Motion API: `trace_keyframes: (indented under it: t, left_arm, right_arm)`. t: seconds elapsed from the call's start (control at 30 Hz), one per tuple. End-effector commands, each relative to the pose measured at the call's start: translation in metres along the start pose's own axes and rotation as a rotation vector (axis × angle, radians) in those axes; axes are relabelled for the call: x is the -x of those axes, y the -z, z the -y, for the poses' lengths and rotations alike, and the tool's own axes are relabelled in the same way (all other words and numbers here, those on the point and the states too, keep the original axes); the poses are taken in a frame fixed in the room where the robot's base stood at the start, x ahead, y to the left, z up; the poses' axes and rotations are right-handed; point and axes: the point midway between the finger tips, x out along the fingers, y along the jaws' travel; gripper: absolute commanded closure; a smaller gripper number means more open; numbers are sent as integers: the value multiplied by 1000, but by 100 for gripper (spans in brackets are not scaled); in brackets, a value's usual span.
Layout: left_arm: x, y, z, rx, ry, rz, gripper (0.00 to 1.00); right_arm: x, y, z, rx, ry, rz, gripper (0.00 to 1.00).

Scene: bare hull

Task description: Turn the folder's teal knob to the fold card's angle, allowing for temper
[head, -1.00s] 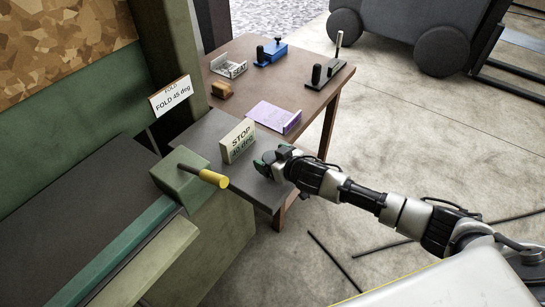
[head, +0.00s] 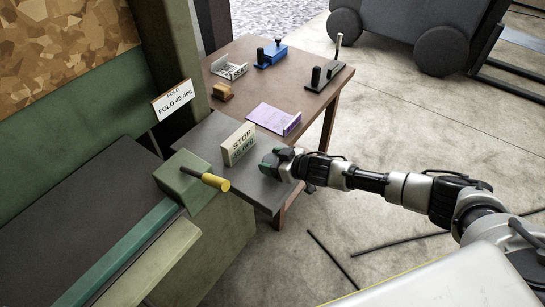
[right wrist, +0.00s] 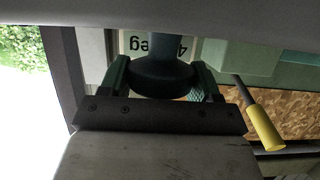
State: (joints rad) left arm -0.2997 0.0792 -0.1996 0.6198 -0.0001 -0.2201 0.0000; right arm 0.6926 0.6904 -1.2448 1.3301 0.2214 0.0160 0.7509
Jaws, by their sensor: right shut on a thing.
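The fold card (head: 172,100) on the green post reads "FOLD 45 deg". The cream stop readout (head: 238,143) stands on the dark shelf; its lower line looks like "45 deg", though small and partly blurred. My right gripper (head: 271,164) is just right of the readout, low over the shelf. In the right wrist view its green fingers are shut on the dark teal knob (right wrist: 161,78), one finger on each side. In the head view the knob is mostly hidden by the gripper. My left gripper is not in view.
A lever with a yellow grip (head: 215,182) sticks out from the green box (head: 184,180), left of my gripper. The brown table (head: 290,85) behind holds a purple bent sheet (head: 272,118), a blue tool (head: 271,53) and other small parts. Dark rods lie on the floor.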

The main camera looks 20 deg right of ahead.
Motion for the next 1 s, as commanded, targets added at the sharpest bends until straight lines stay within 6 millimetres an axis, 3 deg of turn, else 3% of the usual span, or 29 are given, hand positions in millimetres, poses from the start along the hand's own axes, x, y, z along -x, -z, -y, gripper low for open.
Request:
trace_keyframes:
  t: [0.4, 1.0]
  left_arm:
    - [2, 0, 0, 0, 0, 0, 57]
    - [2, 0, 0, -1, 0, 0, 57]
  right_arm:
    - [0, 1, -2, 87, 197, 0, 61]
    - [0, 0, -1, 101, 240, -1, 61]
